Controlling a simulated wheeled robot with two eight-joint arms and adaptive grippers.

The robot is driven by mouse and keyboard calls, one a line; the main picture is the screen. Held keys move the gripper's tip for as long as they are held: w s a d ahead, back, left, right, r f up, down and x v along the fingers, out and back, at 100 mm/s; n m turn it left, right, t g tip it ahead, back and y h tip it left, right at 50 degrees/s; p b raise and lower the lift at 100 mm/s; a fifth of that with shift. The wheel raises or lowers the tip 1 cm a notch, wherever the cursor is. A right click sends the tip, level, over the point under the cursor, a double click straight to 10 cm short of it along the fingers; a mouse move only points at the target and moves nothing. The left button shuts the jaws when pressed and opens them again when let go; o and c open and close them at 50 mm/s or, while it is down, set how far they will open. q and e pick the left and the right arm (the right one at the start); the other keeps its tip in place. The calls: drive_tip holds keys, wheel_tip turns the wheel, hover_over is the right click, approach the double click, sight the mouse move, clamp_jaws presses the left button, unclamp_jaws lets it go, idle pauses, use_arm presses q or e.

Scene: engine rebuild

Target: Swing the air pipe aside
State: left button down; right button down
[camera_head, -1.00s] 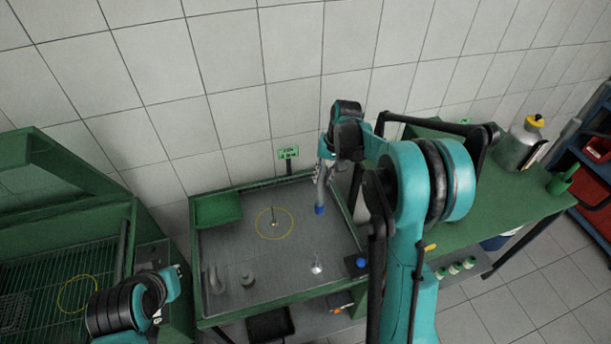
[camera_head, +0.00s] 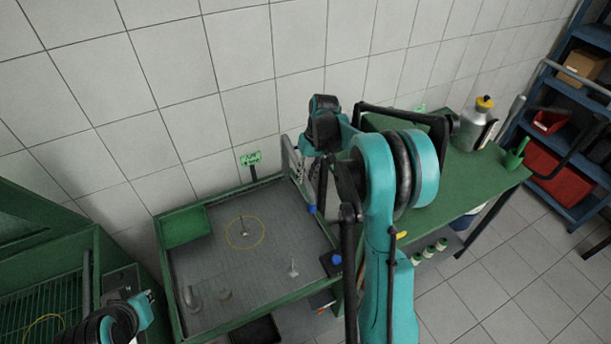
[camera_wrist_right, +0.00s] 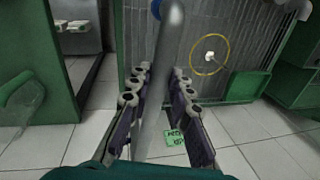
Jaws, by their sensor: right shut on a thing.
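The air pipe (camera_head: 290,160), a grey metal tube with a blue tip (camera_head: 312,208), hangs over the right edge of the parts tray (camera_head: 290,250). In the right wrist view the pipe (camera_wrist_right: 168,50) runs between the fingers of my right gripper (camera_wrist_right: 160,85), which is shut on it. In the head view the right gripper (camera_head: 308,175) is partly hidden by its own wrist. My left gripper (camera_head: 146,297) is at the lower left, with its fingers too unclear to read.
A yellow ring (camera_head: 245,233) surrounds a small upright piece in the tray. A green sign (camera_head: 250,158) stands behind the tray. Blue shelves (camera_head: 570,120) are at the far right.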

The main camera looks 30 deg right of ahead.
drive_tip(key=c, duration=1.4)
unclamp_jaws()
drive_tip(key=shift+o, duration=0.2)
wheel_tip(320, 180, up, 12)
drive_tip(key=d, duration=0.2)
drive_tip(key=shift+d, duration=0.15)
drive_tip(key=shift+s+f, duration=0.1)
drive_tip(key=shift+s, duration=0.05)
drive_tip(key=s+a+f+t+h+b, duration=0.25)
drive_tip(key=s+a+f+b, duration=0.35)
drive_tip(key=s+a+b, duration=0.4)
drive_tip(key=s+a+f+t+b, duration=0.2)
drive_tip(key=s+f+b, duration=0.1)
drive_tip(key=s+f, duration=0.3)
drive_tip(key=s+a+f+n+t+b, duration=0.1)
drive_tip(key=s+a+f+t+b, duration=0.1)
drive_tip(key=s+f, duration=0.4)
drive_tip(key=shift+s+a+f+b, duration=0.2)
drive_tip(key=shift+a+f+b, duration=0.25)
drive_tip(key=shift+f+b, duration=0.4)
